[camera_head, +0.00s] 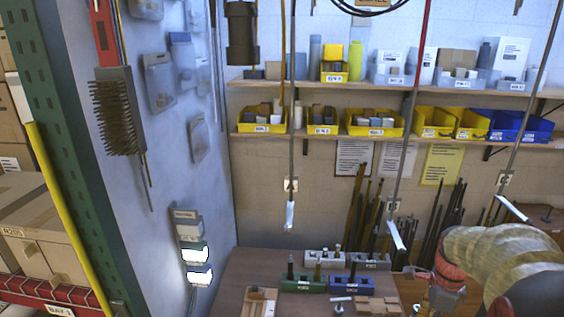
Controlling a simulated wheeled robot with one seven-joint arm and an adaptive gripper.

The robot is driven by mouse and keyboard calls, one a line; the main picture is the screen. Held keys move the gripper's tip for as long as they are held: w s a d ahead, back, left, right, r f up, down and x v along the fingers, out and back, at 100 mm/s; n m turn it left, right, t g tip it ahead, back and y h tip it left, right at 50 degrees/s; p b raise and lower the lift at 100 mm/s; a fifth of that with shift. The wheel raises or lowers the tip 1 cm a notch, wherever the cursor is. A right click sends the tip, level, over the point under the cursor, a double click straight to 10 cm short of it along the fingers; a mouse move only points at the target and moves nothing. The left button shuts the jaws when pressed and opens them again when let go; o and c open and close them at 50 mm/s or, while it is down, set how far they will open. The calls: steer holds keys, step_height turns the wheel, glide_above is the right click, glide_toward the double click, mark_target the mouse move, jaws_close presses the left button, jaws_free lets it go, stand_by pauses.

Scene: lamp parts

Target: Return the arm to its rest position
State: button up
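My arm, pale tan with a red-orange ring, reaches in from the right edge. My gripper (440,300) seems to be at its lower left end, dark and small, partly cut off by the bottom edge. I cannot make out its fingers or whether anything is between them. It appears over or beside the right side of the brown table (238,268). On the table stand a green holder (303,284) and a blue holder (350,284) with upright pegs, and grey holders (368,262) behind them.
Wooden pieces (262,300) lie at the table's front. Dark rods (360,215) lean against the back wall beneath shelves (300,86) of yellow and blue bins. Thin cords and poles hang in front of them. A green rack post (60,130) and boxes stand at left.

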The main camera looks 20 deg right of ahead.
steer(key=s+a+f+n+t+b, duration=0.1)
steer(key=a+n+t+b, duration=0.1)
steer(key=a+n+b, duration=0.4)
steer(key=s+a+f+n+t+b, duration=0.1)
steer(key=a+f+n+b, duration=0.1)
steer(key=a+n+b, duration=0.4)
steer(key=s+a+f+n+t+b, duration=0.1)
steer(key=a+n+b, duration=0.5)
steer(key=a+n, duration=0.8)
steer(key=a+f+t, duration=0.1)
steer(key=a, duration=0.3)
steer(key=shift+s+a+t, duration=0.3)
steer(key=shift+s+a, duration=0.05)
steer(key=shift+s, duration=0.05)
steer(key=shift+o, duration=1.3)
steer(key=shift+c, duration=0.7)
